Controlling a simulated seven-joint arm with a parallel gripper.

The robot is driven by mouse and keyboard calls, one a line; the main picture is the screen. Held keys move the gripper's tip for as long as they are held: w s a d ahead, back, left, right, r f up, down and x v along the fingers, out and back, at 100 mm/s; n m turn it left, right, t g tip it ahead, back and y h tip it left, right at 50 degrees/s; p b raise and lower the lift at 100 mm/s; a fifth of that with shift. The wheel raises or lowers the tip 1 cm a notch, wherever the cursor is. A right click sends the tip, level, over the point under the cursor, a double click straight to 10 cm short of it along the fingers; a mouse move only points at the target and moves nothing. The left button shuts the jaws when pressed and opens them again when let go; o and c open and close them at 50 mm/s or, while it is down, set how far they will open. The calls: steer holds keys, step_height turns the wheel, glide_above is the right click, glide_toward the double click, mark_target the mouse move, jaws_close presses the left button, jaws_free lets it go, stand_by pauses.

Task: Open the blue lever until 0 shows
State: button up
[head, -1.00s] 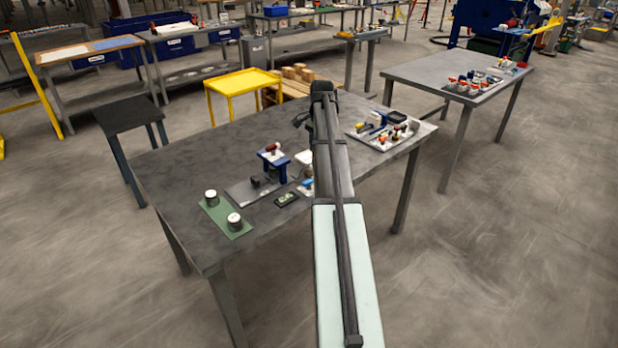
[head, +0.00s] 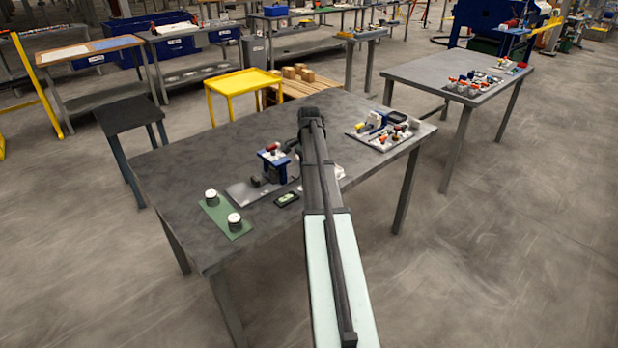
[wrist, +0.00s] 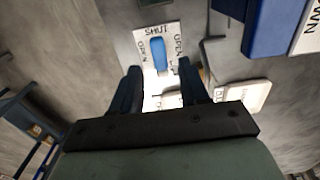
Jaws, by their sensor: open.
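The blue lever (wrist: 158,52) is a short bar on a white plate (wrist: 141,34) in the wrist view. It points along the plate, with SHUT printed beyond its far end and OPEN on both sides. My gripper (wrist: 159,72) is open, its two dark fingers either side of the lever's near part, with nothing seen held. I cannot tell how high the fingertips are above the lever. In the head view my arm hides the lever and the gripper. A small dark box with a green display (head: 287,198) lies on the table; its reading is too small to tell.
A blue press with a red handle (head: 272,160) stands left of my arm; its blue body (wrist: 268,28) is close right of the gripper in the wrist view. A green board (head: 222,222) with two round weights is further left. A tray of parts (head: 365,140) is right.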

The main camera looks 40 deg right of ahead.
steer(key=shift+f, duration=1.6)
jaws_close()
